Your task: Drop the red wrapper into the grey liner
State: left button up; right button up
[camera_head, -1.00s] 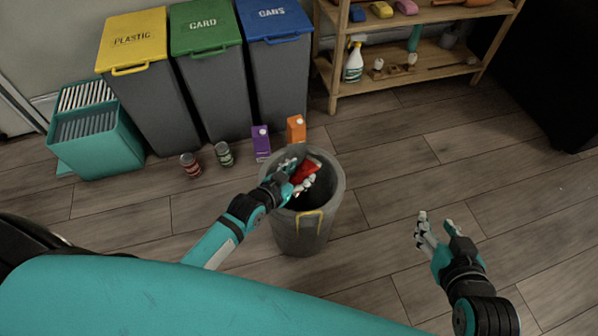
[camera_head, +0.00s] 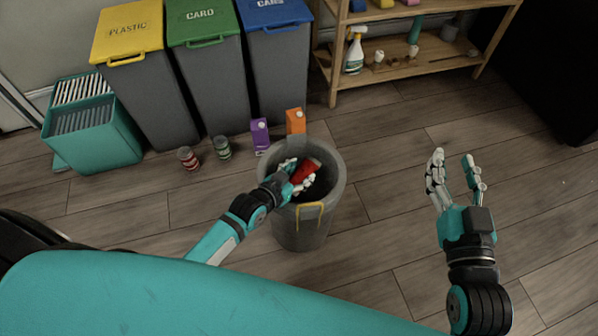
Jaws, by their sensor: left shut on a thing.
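The red wrapper (camera_head: 305,170) is in my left gripper (camera_head: 299,176), whose fingers are closed around it. Both are over the open mouth of the grey liner (camera_head: 310,227), a round grey bin with a yellow handle at its front. The wrapper is at about the level of the rim, and the fingers hide part of it. My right gripper (camera_head: 456,178) is open and empty, with fingers pointing up, over bare floor to the right of the bin.
Bins with yellow (camera_head: 127,30), green (camera_head: 203,20) and blue lids (camera_head: 273,15) stand behind, beside a teal crate (camera_head: 108,150). Two cans (camera_head: 188,158), a purple carton (camera_head: 260,134) and an orange carton (camera_head: 295,121) stand behind the liner. A wooden shelf (camera_head: 430,65) is at the back. Floor on the right is clear.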

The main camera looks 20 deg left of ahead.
pick_arm(q)
jog(key=o, duration=0.9)
jog(key=v, duration=1.2)
jog(key=shift+s, duration=0.1)
